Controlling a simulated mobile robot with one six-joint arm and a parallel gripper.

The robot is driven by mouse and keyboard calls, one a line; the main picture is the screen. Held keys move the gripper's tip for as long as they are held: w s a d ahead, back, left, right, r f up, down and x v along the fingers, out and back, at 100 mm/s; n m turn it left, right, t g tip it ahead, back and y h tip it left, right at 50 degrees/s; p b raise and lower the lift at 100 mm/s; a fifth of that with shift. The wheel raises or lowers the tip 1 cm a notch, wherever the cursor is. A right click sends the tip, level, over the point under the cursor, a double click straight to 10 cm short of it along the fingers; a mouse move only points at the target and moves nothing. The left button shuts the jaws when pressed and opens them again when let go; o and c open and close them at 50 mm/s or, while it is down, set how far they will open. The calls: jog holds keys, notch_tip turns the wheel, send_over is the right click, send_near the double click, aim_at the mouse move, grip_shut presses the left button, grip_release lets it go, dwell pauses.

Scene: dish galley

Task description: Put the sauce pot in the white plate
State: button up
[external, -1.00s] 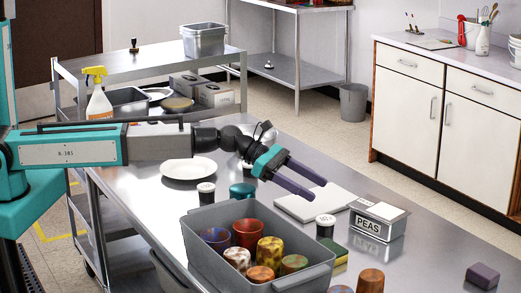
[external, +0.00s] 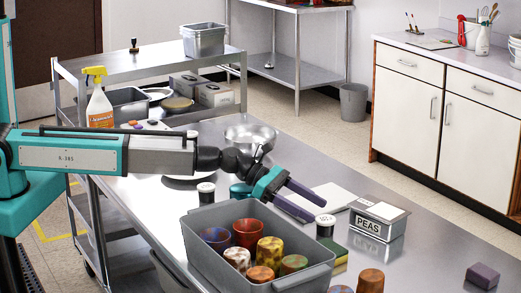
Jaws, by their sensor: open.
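The white plate (external: 176,179) lies on the steel counter, mostly hidden behind my arm. I cannot tell for sure which item is the sauce pot. A small dark jar with a white lettered lid (external: 325,229) stands just below my fingertips in the picture. A similar jar (external: 206,196) stands near the plate, and a teal round item (external: 238,190) sits partly hidden by my gripper. My gripper (external: 318,208) is open, empty and pointing right and down; its height above the counter is hard to judge.
A grey bin (external: 211,254) of several coloured cups stands in front of my arm. A PEAS tin (external: 377,223), a white board (external: 320,196), a green sponge (external: 337,253) and a purple block (external: 482,276) are on the right. A steel bowl (external: 250,138) stands behind my gripper.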

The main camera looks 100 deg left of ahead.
aim_at(326, 219)
jog(key=shift+f, duration=0.55)
jog(key=shift+p+x, duration=0.65)
jog(key=shift+x, duration=1.85)
jog(key=c, duration=1.3)
jog(key=shift+o, duration=0.2)
jog(key=shift+r, duration=0.15)
jog(key=shift+r+b, duration=0.7)
jog(key=shift+r, duration=4.2)
